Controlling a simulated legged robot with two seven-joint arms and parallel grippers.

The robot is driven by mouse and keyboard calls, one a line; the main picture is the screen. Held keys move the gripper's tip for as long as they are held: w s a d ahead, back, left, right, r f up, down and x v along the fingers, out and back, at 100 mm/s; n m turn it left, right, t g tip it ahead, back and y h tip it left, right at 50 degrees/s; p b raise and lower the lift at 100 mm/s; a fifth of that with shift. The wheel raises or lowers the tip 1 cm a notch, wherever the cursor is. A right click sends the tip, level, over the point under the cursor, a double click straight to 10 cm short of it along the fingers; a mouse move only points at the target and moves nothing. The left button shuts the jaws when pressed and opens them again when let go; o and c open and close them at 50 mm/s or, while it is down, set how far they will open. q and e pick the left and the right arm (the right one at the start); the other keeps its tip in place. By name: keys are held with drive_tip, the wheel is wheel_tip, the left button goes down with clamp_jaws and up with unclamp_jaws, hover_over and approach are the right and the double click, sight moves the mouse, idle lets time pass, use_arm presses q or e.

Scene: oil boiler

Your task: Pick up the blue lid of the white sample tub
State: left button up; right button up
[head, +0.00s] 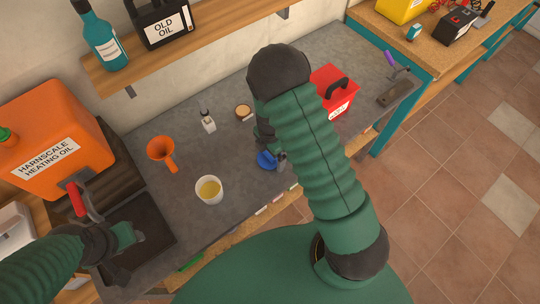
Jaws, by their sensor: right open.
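The white sample tub (209,191) stands upright and uncovered on the grey worktop, with yellow liquid in it. The blue lid (266,160) lies on the worktop to the right of the tub and a little farther back. My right gripper (280,158) is open at the lid's right side, partly hidden by my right arm. I cannot tell whether its fingers touch the lid. My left gripper (112,240) is at the lower left over the dark tray, and its finger opening is not clear.
An orange heating oil tank (48,138) with a red-handled tap (77,200) stands at left above a dark tray (160,235). An orange funnel (163,152), a small bottle (208,121), a round wooden-topped item (243,112) and a red box (335,90) stand on the worktop (190,95).

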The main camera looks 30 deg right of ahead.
drive_tip(key=shift+a, duration=0.25)
drive_tip(key=shift+c, duration=1.4)
drive_tip(key=shift+s+d, duration=0.1)
drive_tip(key=shift+d, duration=0.25)
drive_tip(key=c, duration=1)
drive_tip(key=shift+a, duration=0.1)
drive_tip(key=shift+r, duration=0.15)
